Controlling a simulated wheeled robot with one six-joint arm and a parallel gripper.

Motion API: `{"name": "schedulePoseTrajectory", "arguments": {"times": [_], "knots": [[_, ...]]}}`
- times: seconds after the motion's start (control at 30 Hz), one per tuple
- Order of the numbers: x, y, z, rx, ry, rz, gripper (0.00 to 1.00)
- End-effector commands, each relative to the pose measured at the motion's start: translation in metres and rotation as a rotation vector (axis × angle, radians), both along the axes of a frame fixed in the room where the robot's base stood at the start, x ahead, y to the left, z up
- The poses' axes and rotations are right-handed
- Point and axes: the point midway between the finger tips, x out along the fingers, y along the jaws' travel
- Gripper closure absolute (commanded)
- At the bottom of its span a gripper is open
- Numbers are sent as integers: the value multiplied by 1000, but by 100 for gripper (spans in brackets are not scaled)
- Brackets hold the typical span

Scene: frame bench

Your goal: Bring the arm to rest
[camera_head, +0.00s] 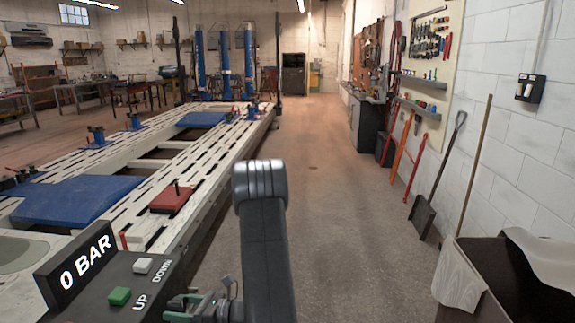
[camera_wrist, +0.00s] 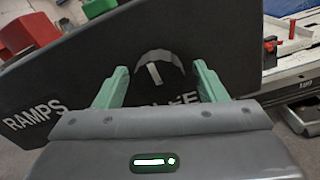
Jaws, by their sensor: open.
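My gripper (camera_head: 180,302) is low in the head view, at the right side of the dark control box (camera_head: 104,283). In the wrist view its two green fingers (camera_wrist: 160,72) are apart, one on each side of a round dark knob (camera_wrist: 158,74) with a white mark. No held object shows between them. The knob is on a dark panel (camera_wrist: 85,75) lettered "RAMPS"; a second label is partly hidden by my gripper. My dark arm rises in the middle of the head view.
The box has a "0 BAR" display (camera_head: 75,262), a green UP button (camera_head: 120,296) and a white DOWN button (camera_head: 143,266). A long white frame bench (camera_head: 185,172) fills the left. A dark bin (camera_head: 520,285) stands at lower right. The floor aisle (camera_head: 335,165) is clear.

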Motion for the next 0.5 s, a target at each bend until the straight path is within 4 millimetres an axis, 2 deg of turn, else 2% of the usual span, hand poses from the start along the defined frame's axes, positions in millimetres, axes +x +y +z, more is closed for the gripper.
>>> {"name": "schedulePoseTrajectory", "arguments": {"times": [0.5], "knots": [[1, 0, -2, -36, -463, 0, 35]]}}
